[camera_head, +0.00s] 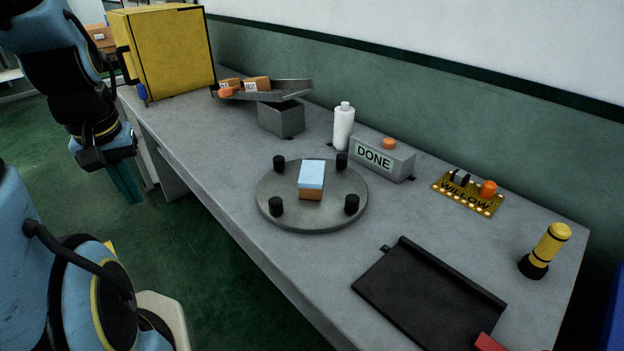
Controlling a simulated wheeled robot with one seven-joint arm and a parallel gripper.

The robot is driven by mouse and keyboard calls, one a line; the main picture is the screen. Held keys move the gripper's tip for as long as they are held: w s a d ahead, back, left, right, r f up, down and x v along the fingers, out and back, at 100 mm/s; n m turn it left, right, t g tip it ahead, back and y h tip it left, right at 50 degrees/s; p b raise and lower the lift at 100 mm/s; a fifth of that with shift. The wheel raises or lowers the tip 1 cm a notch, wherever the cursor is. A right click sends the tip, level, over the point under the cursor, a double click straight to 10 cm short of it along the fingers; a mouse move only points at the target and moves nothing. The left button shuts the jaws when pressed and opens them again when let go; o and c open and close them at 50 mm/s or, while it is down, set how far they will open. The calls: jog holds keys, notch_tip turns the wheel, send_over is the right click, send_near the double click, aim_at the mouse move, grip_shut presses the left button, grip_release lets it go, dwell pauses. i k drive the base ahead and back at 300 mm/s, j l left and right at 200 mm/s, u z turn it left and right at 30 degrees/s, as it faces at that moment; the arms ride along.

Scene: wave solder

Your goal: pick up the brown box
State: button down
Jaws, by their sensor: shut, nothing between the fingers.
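A small box with a light blue top and a brown side (311,193) sits on a round grey turntable (275,210), among black pegs. Two small brown boxes with white labels, one of them nearer and clearer (257,84), lie on a sloped metal chute (290,88) at the back. I cannot tell which of these is the brown box of the task. My gripper (128,190) points down over the floor, left of the table's edge and well apart from all the boxes. Its teal fingers are shut and empty.
A yellow cabinet (172,55) stands at the table's far left end. A white bottle (343,126), a grey DONE block with an orange button (383,158), a WILLOW plate (466,194), a yellow-black post (546,249) and a black tray (430,295) occupy the grey table (225,170).

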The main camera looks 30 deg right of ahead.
aim_at(310, 185)
jog(key=z, duration=1.05)
jog(key=i+j+u, duration=0.15)
jog(key=u, duration=0.15)
jog(key=i+j+u, duration=0.25)
jog(key=k+j, duration=0.05)
jog(key=k, duration=0.05)
